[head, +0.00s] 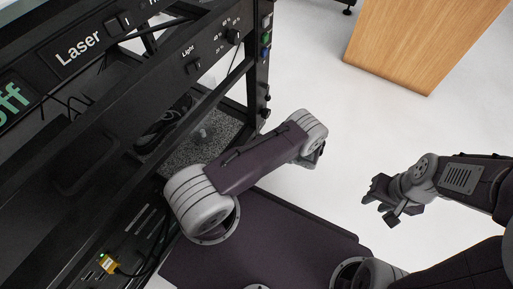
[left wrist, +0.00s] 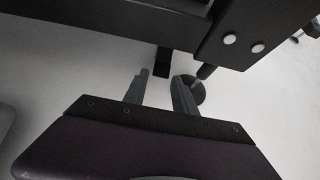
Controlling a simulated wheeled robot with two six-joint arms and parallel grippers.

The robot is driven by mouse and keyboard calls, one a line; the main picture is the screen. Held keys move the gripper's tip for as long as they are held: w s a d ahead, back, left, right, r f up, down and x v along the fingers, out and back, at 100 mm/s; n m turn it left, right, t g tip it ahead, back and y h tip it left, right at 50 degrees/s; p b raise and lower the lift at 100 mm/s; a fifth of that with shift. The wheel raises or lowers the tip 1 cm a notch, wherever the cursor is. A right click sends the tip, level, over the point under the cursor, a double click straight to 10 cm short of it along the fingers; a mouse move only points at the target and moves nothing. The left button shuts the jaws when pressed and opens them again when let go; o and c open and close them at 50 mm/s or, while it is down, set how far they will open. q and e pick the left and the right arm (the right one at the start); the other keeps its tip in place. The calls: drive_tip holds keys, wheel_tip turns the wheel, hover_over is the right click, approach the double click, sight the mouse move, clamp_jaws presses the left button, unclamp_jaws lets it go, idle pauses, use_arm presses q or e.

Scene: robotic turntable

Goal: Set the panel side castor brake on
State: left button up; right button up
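In the left wrist view, a dark round castor wheel (left wrist: 197,91) sits on the pale floor under the black frame, partly hidden behind my right-hand fingertip. A small black block (left wrist: 162,60) hangs below the frame's lower bar, just beyond the gap between the fingers. I cannot tell whether it is the brake lever. My left gripper (left wrist: 162,86) is open and empty, its fingertips close to the block and wheel. In the head view my left arm's forward end drops out of sight, and the castor is hidden. My right gripper (head: 379,205) is open and empty above the floor.
The black turntable frame (head: 110,110) fills the left of the head view, with Laser and Light switches on its panels. Its lower bar (left wrist: 110,22) runs across the left wrist view. A wooden cabinet (head: 425,45) stands at the top right. The floor between is clear.

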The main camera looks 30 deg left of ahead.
use_arm(q)
drive_tip(key=p+v, duration=0.3)
drive_tip(key=v, duration=0.4)
drive_tip(key=shift+d+r, duration=0.2)
drive_tip(key=shift+r, duration=0.05)
drive_tip(key=s+r+n+h+p, duration=0.4)
drive_tip(key=r+n+p, duration=0.2)
drive_tip(key=r, duration=0.8)
drive_tip(key=s+r+n+h+p, duration=0.4)
drive_tip(key=r+n+p, duration=0.25)
drive_tip(key=r, duration=0.85)
drive_tip(key=s+r+n+h+p, duration=0.4)
drive_tip(key=r+n+p, duration=0.25)
drive_tip(key=r, duration=0.75)
wheel_tip(320, 180, up, 37)
drive_tip(key=p, duration=3.6)
drive_tip(key=shift+a, duration=0.35)
